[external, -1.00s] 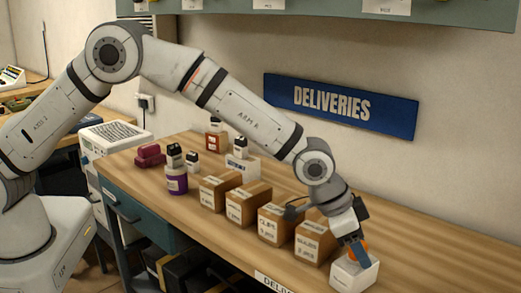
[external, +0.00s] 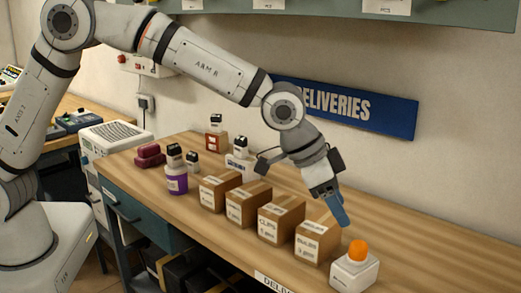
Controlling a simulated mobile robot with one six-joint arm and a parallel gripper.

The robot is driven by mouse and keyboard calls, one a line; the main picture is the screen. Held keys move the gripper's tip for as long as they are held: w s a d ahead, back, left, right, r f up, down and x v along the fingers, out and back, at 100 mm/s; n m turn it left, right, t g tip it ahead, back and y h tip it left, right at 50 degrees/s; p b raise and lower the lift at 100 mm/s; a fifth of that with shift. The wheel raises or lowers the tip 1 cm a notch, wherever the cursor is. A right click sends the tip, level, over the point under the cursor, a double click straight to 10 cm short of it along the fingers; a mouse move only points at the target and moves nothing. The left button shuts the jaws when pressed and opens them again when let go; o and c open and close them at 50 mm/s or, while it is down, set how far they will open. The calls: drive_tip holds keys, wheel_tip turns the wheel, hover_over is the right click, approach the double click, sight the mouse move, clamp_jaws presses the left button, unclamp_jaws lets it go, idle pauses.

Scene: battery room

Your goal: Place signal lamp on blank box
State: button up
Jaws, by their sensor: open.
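The signal lamp (external: 358,250) has an orange dome and sits upright on top of the white blank box (external: 354,272), at the lower right of the bench in the external view. My gripper (external: 341,215) is above the lamp and a little to its left, pointing down. Its blue fingers are apart from the lamp and hold nothing. The gap between the fingers is hard to see from this side.
A row of cardboard boxes (external: 317,243) stands left of the blank box on the wooden bench (external: 420,250). Purple, white and red containers (external: 176,180) and dark red blocks (external: 150,155) stand farther left. The bench's right side is clear. A DELIVERIES sign (external: 385,113) hangs behind.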

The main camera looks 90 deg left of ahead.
drive_tip(key=s+a+r, duration=0.1)
drive_tip(key=s+r, duration=0.2)
drive_tip(key=s, duration=0.3)
drive_tip(key=s+a+r+g, duration=0.1)
drive_tip(key=s+r, duration=0.2)
drive_tip(key=s, duration=0.3)
drive_tip(key=s+a+r, duration=0.2)
drive_tip(key=s+r, duration=0.1)
drive_tip(key=s, duration=0.4)
drive_tip(key=s+a+f+g, duration=0.1)
drive_tip(key=s, duration=1.1)
drive_tip(key=s+a+f+n, duration=0.1)
drive_tip(key=s+f, duration=0.1)
drive_tip(key=s, duration=1.1)
drive_tip(key=shift+g+y, duration=0.3)
drive_tip(key=shift+g, duration=0.1)
drive_tip(key=shift+r, duration=0.1)
